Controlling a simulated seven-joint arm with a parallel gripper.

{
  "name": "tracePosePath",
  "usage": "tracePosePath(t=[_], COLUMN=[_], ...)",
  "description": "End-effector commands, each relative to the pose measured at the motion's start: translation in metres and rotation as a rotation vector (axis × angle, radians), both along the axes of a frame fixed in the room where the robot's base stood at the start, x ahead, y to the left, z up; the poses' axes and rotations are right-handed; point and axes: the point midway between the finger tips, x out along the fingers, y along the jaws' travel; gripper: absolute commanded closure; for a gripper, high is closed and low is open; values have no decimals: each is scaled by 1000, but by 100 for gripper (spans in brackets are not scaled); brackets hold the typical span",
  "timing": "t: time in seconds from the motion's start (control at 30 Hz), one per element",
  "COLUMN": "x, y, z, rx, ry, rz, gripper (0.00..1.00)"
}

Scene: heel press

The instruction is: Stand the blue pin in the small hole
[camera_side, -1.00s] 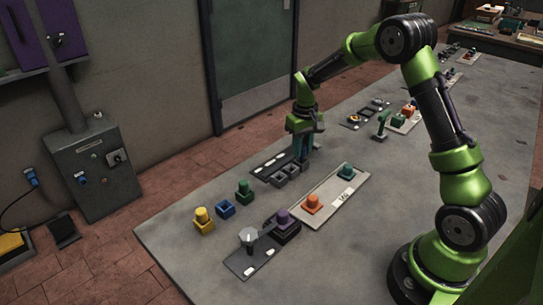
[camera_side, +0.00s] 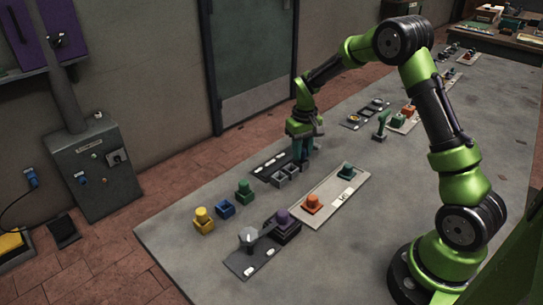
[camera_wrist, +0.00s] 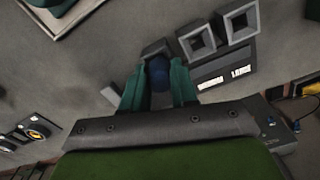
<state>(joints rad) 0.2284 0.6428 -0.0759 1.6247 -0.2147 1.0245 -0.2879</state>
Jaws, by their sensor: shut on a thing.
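In the wrist view a blue pin (camera_wrist: 159,75) sits between the two teal fingers of my gripper (camera_wrist: 157,88), which is shut on it. A row of grey square blocks with square openings lies just beyond. Two blocks, the middle one (camera_wrist: 196,43) and the far one (camera_wrist: 238,22), show open and empty. The third block (camera_wrist: 153,49) is right at the pin and partly hidden by it, so I cannot tell whether the pin is in its hole or above it. In the side view my gripper (camera_side: 301,152) points down at the row's far end and hides the pin.
A dark plate (camera_side: 264,169) with white labels lies beside the blocks. A pale tray (camera_side: 327,201) with orange and teal buttons lies to the right. Yellow (camera_side: 203,221), blue (camera_side: 225,208) and green (camera_side: 244,192) pieces stand nearer. Bare table lies farther right.

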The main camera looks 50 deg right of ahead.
Motion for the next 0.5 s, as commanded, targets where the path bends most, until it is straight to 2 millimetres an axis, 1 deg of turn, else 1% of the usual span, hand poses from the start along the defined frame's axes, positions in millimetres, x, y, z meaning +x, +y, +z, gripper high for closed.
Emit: tracePosePath(t=[0.5], x=[0], y=[0], z=[-6], rx=[0], ry=[0], rz=[0], gripper=[100])
